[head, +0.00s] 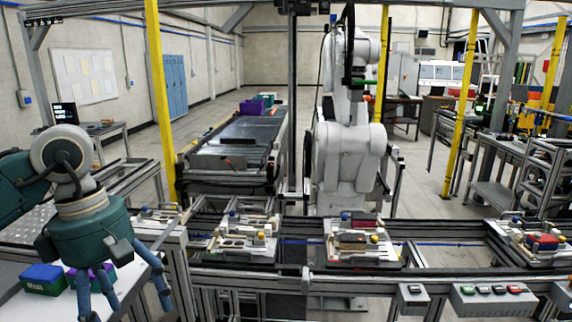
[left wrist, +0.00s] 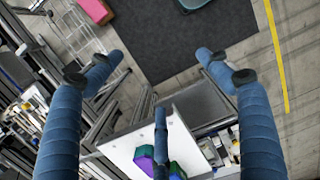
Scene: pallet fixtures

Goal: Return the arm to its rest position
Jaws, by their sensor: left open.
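My left arm comes in from the left in the head view. Its gripper (head: 122,296) points downward at the near left, with its blue fingers spread and nothing between them. In the left wrist view the gripper (left wrist: 160,60) also shows open and empty, its fingers apart at left, right and bottom middle. My right arm and gripper are not in view.
A blue-and-green box (head: 43,279) and a purple-and-green box (head: 95,276) lie near the left gripper, partly behind its fingers. Pallet fixtures (head: 355,243) line the conveyor rail (head: 450,275). A white robot arm (head: 348,150) stands behind it.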

